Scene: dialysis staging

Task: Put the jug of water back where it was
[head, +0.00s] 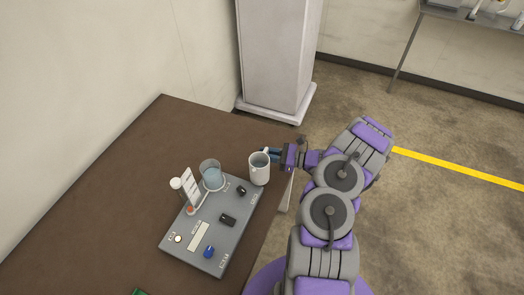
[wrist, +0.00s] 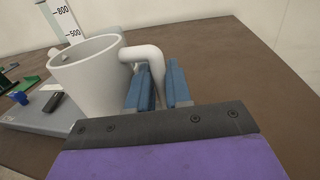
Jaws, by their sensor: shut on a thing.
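A white jug (head: 260,174) with a handle is at the far right corner of the grey board (head: 204,250). Its inside looks grey-blue, but I cannot tell the water level. My gripper (head: 272,152) reaches it from the right. In the wrist view the jug (wrist: 88,82) looks upright, and its handle (wrist: 157,62) is between the two blue fingers of my gripper (wrist: 160,88), which are shut on it. I cannot tell whether the jug's base touches the surface below or is slightly above it.
A clear beaker of bluish liquid (head: 212,177) stands on the board, close left of the jug. A white marked scale (head: 189,188) stands beside it. Small dark blocks (head: 228,219) and a blue piece (head: 209,252) lie nearer. The brown table (head: 120,180) is clear at left and behind.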

